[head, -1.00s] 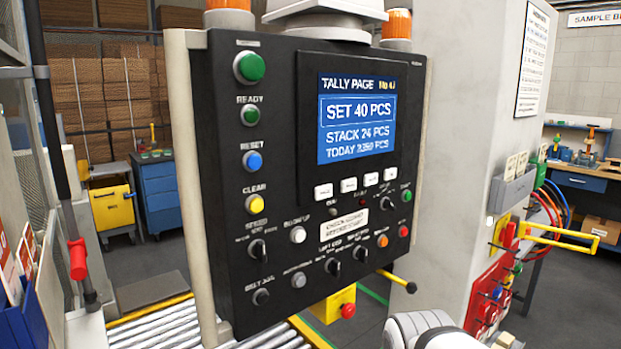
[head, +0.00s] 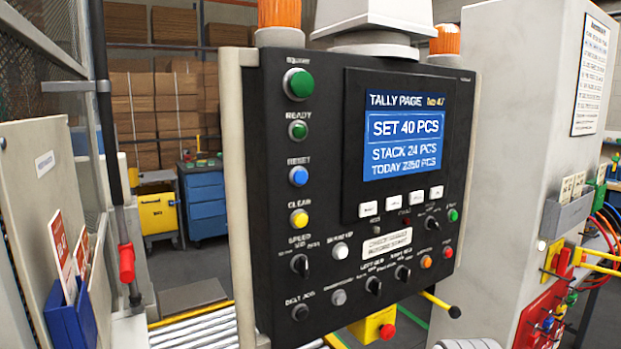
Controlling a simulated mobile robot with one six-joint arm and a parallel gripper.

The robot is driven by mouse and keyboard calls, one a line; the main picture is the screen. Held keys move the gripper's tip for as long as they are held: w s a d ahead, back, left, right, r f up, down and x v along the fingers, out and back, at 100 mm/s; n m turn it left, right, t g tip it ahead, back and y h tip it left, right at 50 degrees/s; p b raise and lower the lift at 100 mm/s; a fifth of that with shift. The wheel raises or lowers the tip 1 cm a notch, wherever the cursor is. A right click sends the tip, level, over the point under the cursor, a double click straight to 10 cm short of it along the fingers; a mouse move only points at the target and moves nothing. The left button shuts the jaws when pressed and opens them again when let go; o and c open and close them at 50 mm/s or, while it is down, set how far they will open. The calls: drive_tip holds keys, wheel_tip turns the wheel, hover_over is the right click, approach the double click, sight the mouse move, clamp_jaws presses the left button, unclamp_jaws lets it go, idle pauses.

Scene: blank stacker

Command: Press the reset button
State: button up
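The black control panel (head: 330,130) stands upright in the middle of the head view. The blue reset button (head: 298,176) is in its left column, under the label RESET. A green button (head: 298,131) marked READY is above it and a yellow button (head: 299,218) marked CLEAR is below it. The blue screen (head: 405,135) reads TALLY PAGE, SET 40 PCS, STACK 24 PCS. Only a small white part of my arm shows at the bottom edge. My gripper is not in view, and nothing is in front of the reset button.
A roller conveyor (head: 195,328) runs behind the panel's lower left. A yellow-black lever (head: 440,304) sticks out below the panel. A grey pillar (head: 510,130) stands close on the right. A wire-mesh fence and a blue leaflet box (head: 72,318) are on the left.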

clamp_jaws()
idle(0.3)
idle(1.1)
